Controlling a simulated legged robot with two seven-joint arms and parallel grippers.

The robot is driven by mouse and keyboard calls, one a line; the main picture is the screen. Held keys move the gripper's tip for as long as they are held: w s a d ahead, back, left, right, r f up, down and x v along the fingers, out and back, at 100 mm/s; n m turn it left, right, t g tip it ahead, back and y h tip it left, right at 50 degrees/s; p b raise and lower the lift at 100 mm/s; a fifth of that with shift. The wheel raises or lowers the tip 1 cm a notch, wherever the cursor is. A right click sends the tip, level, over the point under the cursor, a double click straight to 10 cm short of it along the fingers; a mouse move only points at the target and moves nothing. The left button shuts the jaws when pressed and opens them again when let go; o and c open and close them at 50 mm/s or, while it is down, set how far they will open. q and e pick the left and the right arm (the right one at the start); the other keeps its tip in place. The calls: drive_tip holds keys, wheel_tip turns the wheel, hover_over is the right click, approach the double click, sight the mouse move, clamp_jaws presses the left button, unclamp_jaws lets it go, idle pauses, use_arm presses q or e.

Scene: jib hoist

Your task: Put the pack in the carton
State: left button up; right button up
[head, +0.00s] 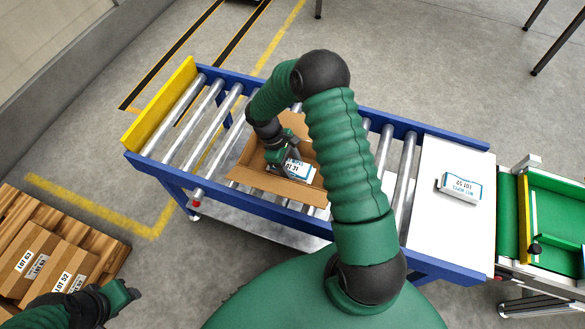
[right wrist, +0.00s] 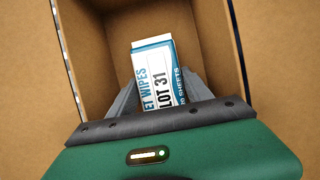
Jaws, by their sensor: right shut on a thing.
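An open cardboard carton (head: 262,182) sits on the roller conveyor, its flaps spread. My right gripper (head: 285,163) reaches down into its opening and is shut on a white and blue wet wipes pack (head: 300,171) labelled LOT 31. In the right wrist view the pack (right wrist: 155,75) stands between the fingers (right wrist: 158,98), with carton walls (right wrist: 207,40) around it. I cannot tell whether the pack touches the carton floor. My left gripper (head: 128,293) is at the lower left, away from the carton; its jaw opening is unclear.
A second pack (head: 460,187), marked LOT 52, lies on the white table (head: 435,230) at the conveyor's right end. A yellow end stop (head: 160,105) closes the left end. Closed cartons (head: 45,262) sit on a wooden pallet (head: 112,250) at the lower left. Bare rollers (head: 205,115) lie left of the carton.

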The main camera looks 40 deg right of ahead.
drive_tip(key=o, duration=1.4)
drive_tip(key=shift+o, duration=0.2)
drive_tip(key=shift+r, duration=0.1)
drive_tip(key=p+v, duration=0.4)
drive_tip(key=v, duration=0.8)
drive_tip(key=s+a+r+t, duration=0.1)
drive_tip(key=a, duration=0.1)
drive_tip(key=s+a+r+m+t, duration=0.1)
drive_tip(key=a+r, duration=0.1)
drive_tip(key=a, duration=0.1)
drive_tip(key=s+a+r+t, duration=0.1)
drive_tip(key=s+a+r, duration=0.1)
drive_tip(key=a, duration=0.1)
drive_tip(key=shift+a+m+y, duration=0.25)
drive_tip(key=shift+m+y, duration=0.15)
drive_tip(key=s+a+r+m+t+y, duration=0.1)
drive_tip(key=s+a+r+m+t, duration=0.1)
drive_tip(key=s+a, duration=0.3)
drive_tip(key=shift+s+r+m+t, duration=0.3)
drive_tip(key=shift+s+m+t, duration=0.5)
drive_tip(key=shift+s, duration=0.2)
